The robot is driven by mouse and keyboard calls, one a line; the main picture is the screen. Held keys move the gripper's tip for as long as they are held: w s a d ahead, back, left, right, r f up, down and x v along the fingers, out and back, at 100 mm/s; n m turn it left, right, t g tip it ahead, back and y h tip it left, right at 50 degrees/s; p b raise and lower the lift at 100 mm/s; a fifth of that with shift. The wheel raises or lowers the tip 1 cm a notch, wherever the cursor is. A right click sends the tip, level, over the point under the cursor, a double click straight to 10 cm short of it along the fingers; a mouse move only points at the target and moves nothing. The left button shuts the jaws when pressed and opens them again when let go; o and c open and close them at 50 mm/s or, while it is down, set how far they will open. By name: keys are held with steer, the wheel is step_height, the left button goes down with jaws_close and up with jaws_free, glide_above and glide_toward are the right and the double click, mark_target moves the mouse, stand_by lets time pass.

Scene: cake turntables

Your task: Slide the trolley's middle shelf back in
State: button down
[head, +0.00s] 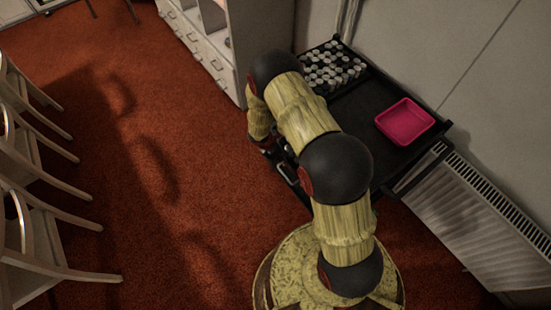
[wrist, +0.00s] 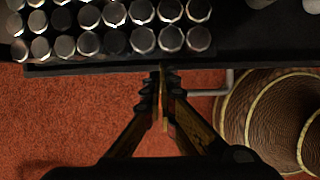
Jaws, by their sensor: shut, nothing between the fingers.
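The dark trolley (head: 362,108) stands against the wall in the head view, with its top in sight. My arm covers much of its front and left side, so how far the middle shelf sticks out cannot be told there. In the wrist view a black shelf edge (wrist: 100,67) runs across the picture, with rows of capped bottles (wrist: 88,42) behind it. Which shelf this is cannot be told. My gripper (wrist: 164,72) is shut and empty, its tips at that edge; contact is unclear. A grey handle (wrist: 212,92) shows just right of the fingertips.
A pink tray (head: 404,121) and several capped bottles (head: 332,68) are on the trolley's top. A radiator (head: 470,215) is at its right. A white drawer cabinet (head: 205,50) stands behind left. Wooden chairs (head: 35,235) line the left; red carpet (head: 150,150) between is clear.

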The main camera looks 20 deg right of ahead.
steer(key=shift+d, duration=0.2)
steer(key=shift+w+d+r, duration=0.1)
steer(key=shift+w+d, duration=0.05)
steer(key=shift+d, duration=0.45)
steer(key=shift+w+d, duration=0.15)
steer(key=shift+d, duration=0.45)
steer(key=shift+s+a, duration=0.15)
steer(key=shift+a, duration=0.35)
steer(key=a, duration=0.3)
steer(key=shift+s+a, duration=0.1)
steer(key=shift+a, duration=0.05)
steer(key=p+v, duration=0.4)
steer(key=v, duration=0.5)
steer(key=shift+r, duration=0.45)
